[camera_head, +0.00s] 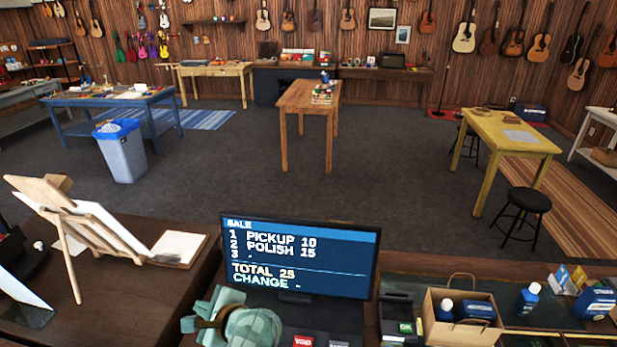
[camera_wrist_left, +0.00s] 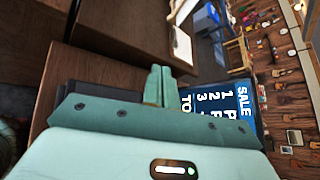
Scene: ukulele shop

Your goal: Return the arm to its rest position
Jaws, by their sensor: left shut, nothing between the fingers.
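My left gripper (camera_head: 192,324) is low in the head view, just left of the register base and in front of the sale screen (camera_head: 300,256). In the left wrist view its two green fingers (camera_wrist_left: 158,86) are together, with nothing between them. The wrist view is turned sideways, and the screen (camera_wrist_left: 240,110) shows right of the fingers. The screen reads pickup 10, polish 15, total 25. My right gripper is in neither view.
A wooden stand (camera_head: 85,225) and a clipboard (camera_head: 180,247) are on the dark counter at left. Open floor lies beyond the counter.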

